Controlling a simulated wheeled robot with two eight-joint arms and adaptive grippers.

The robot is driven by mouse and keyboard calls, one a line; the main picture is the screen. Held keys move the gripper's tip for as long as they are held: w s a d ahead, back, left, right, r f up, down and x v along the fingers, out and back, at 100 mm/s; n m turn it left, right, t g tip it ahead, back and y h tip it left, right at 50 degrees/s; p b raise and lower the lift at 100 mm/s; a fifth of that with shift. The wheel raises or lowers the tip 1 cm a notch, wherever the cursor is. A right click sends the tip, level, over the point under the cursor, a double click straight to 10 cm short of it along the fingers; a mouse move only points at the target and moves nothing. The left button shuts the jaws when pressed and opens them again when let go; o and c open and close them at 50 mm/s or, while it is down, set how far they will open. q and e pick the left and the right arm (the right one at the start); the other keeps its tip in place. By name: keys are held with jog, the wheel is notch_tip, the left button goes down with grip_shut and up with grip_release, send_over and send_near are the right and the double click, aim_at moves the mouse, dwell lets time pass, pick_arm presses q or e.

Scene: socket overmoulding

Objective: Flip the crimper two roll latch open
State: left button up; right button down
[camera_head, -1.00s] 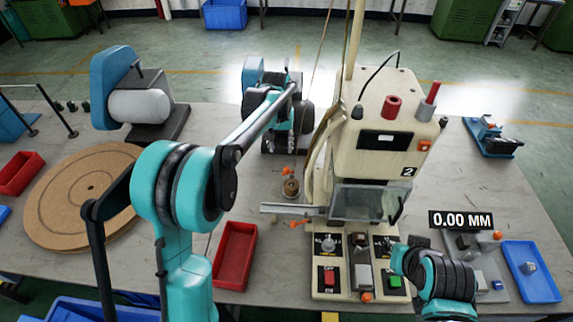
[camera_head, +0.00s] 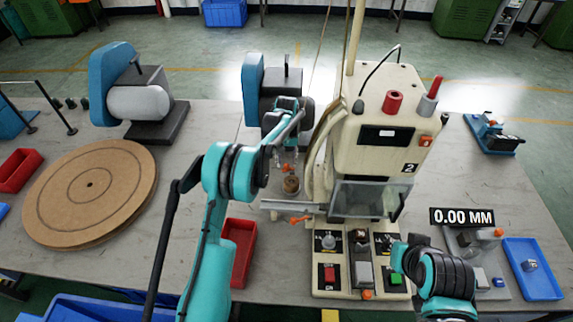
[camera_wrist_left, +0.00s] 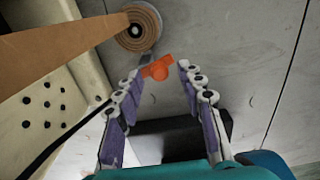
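Crimper two is the cream machine (camera_head: 380,150) marked 2. Its small brown roll (camera_head: 291,186) is at its left side, with an orange latch (camera_head: 286,168) next to it. In the left wrist view the roll (camera_wrist_left: 138,27) is at the top, with brown tape running off left, and the orange latch (camera_wrist_left: 157,68) lies just below it. My left gripper (camera_wrist_left: 159,69) is open, its fingertips on either side of the latch in the picture. I cannot tell whether they touch it. In the head view the left gripper is small and partly hidden by my arm. My right gripper does not show.
A red tray (camera_head: 238,250) lies left of the control panel. A blue-and-black motor unit (camera_head: 255,85) stands behind my left gripper. A metal bar (camera_head: 285,206) juts left from the crimper. A large brown disc (camera_head: 90,190) lies on the left of the table.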

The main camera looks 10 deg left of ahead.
pick_arm(q)
jog(key=shift+f, duration=0.55)
grip_shut()
jog(key=shift+w+a+m, duration=0.1)
jog(key=shift+w+m, duration=0.05)
jog(key=shift+m, duration=0.65)
jog(key=shift+w+m, duration=0.15)
jog(key=shift+m, duration=0.65)
grip_release()
